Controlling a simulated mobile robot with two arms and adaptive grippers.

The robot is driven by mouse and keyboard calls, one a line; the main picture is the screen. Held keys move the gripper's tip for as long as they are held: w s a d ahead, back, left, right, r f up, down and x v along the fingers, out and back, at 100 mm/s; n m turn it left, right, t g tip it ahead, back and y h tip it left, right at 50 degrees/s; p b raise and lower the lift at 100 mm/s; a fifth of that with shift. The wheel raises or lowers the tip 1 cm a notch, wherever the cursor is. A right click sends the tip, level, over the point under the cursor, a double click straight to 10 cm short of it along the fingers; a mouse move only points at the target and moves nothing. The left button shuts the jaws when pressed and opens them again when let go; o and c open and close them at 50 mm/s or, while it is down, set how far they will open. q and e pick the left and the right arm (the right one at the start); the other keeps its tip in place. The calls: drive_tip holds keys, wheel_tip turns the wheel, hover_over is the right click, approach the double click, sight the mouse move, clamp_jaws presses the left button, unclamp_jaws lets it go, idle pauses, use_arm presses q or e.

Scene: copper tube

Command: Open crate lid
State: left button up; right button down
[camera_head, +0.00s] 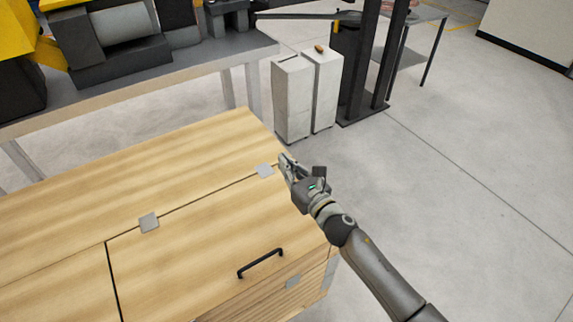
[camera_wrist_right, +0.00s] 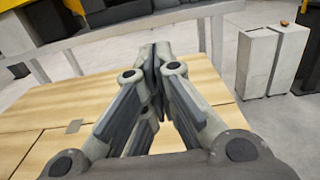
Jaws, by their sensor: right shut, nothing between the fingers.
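The wooden crate (camera_head: 60,205) fills the lower left of the head view. Its lid (camera_head: 170,262) lies flat and closed, with a black handle (camera_head: 260,263) near the front edge and two grey hinge plates, one at the left (camera_head: 149,222) and one at the right (camera_head: 264,170). My right gripper (camera_head: 285,160) is over the crate's right side, beside the right hinge plate and away from the handle. Its fingers also show in the right wrist view (camera_wrist_right: 157,55), shut and empty above the wood. The left gripper is not in view.
A grey workbench (camera_head: 240,48) with yellow and dark machinery stands behind the crate. Two pale bins (camera_head: 293,98) stand on the floor at its right, next to a dark metal frame (camera_head: 365,75). The concrete floor (camera_head: 470,190) at the right is clear.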

drive_tip(key=v, duration=1.2)
